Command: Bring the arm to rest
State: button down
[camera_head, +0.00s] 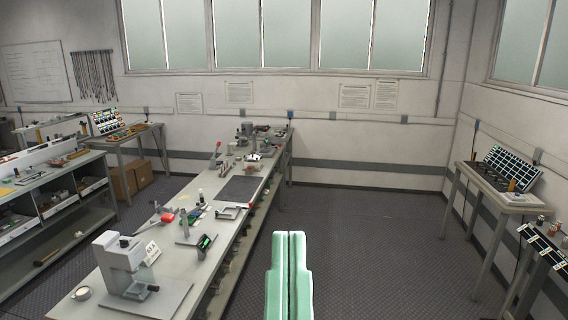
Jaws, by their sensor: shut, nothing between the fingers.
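My gripper (289,238) shows at the bottom centre of the head camera view as two pale green fingers pressed together, pointing up in the picture. It is shut and holds nothing. It stands out over the dark floor (345,215), to the right of the long workbench (180,262), and I see it touching nothing. The rest of my arm is below the frame.
The long workbench carries a white press-like device (120,262), a dark mat (240,189) and several small tools. A shelved bench (60,160) stands at left. Small tables, one with a dark slotted panel (513,168), stand at right. The middle floor is clear.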

notch_tip(320, 180, up, 16)
jog(key=p, duration=1)
jog(key=shift+w+a+f, duration=0.15)
jog(key=shift+a+f, duration=0.05)
jog(key=shift+f, duration=0.05)
